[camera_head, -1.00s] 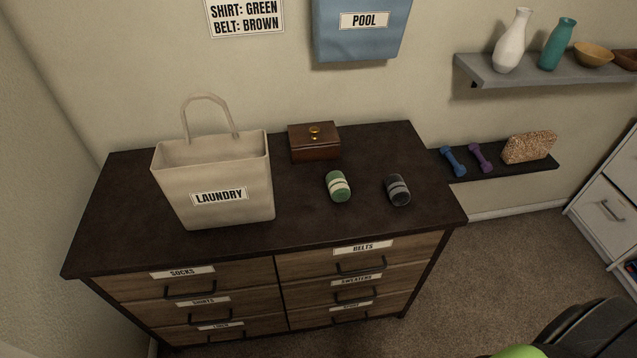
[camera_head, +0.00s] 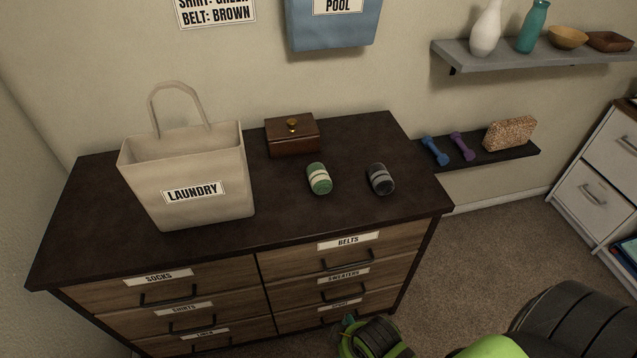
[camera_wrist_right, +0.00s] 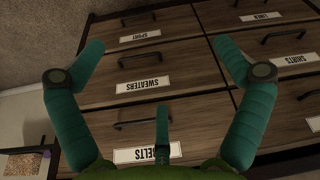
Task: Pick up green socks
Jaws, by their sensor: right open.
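The green socks (camera_head: 319,179), a rolled bundle with a pale band, lie on the dark dresser top (camera_head: 290,222), in front of the small wooden box. In the head view my right gripper (camera_head: 350,322) is at the bottom, low in front of the dresser's right drawers and well below the socks. In the right wrist view my right gripper (camera_wrist_right: 163,75) has its teal fingers spread wide and empty, facing the drawer fronts. The socks are not in the wrist view. My left gripper is not in view.
Dark grey rolled socks (camera_head: 382,179) lie to the right of the green ones. A laundry bag (camera_head: 190,185) stands on the left of the dresser top. A wooden box (camera_head: 292,136) sits behind. The dresser top's front strip is clear.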

